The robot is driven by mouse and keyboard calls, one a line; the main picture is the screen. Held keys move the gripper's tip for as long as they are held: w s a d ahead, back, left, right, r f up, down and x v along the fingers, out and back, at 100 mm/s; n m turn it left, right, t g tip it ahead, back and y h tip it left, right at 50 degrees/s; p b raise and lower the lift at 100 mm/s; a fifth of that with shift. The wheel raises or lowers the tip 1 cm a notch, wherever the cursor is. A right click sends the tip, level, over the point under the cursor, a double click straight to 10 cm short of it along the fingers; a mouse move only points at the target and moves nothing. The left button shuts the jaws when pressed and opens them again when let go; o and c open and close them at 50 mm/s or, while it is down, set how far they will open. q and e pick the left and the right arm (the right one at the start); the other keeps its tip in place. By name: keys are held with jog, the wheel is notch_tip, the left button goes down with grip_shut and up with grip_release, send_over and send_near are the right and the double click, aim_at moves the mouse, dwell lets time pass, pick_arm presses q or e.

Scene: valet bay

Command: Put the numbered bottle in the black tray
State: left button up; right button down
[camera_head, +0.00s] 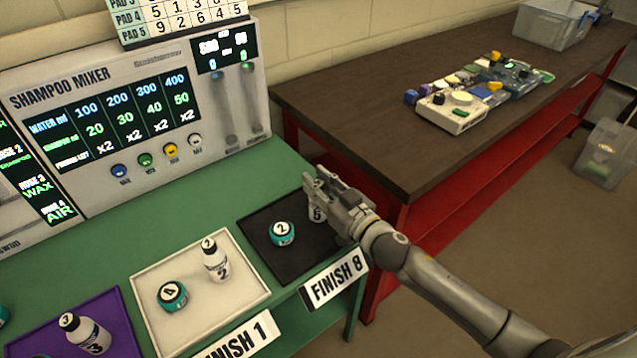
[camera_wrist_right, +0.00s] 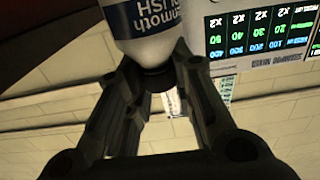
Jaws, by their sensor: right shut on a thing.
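The black tray (camera_head: 262,243) lies at the right end of the green bench, by the FINISH 8 label. A teal jar numbered 2 (camera_head: 282,233) sits in it. My left gripper is not in view.
A white tray (camera_head: 146,279) holds a teal jar (camera_head: 172,295) and a white bottle (camera_head: 215,262). A purple tray (camera_head: 121,338) holds another bottle (camera_head: 88,334). The shampoo mixer (camera_head: 236,105) stands behind. A brown table (camera_head: 370,99) with devices is at the right.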

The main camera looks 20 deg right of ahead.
jog(key=c, duration=1.3)
grip_release()
jog(key=shift+f, duration=0.1)
jog(key=shift+o, duration=0.2)
jog(key=shift+s, duration=0.1)
jog(key=shift+s+d, duration=0.2)
jog(key=shift+s, duration=0.2)
jog(key=b+v, duration=0.2)
jog(key=v, duration=0.9)
jog(key=shift+r, duration=0.25)
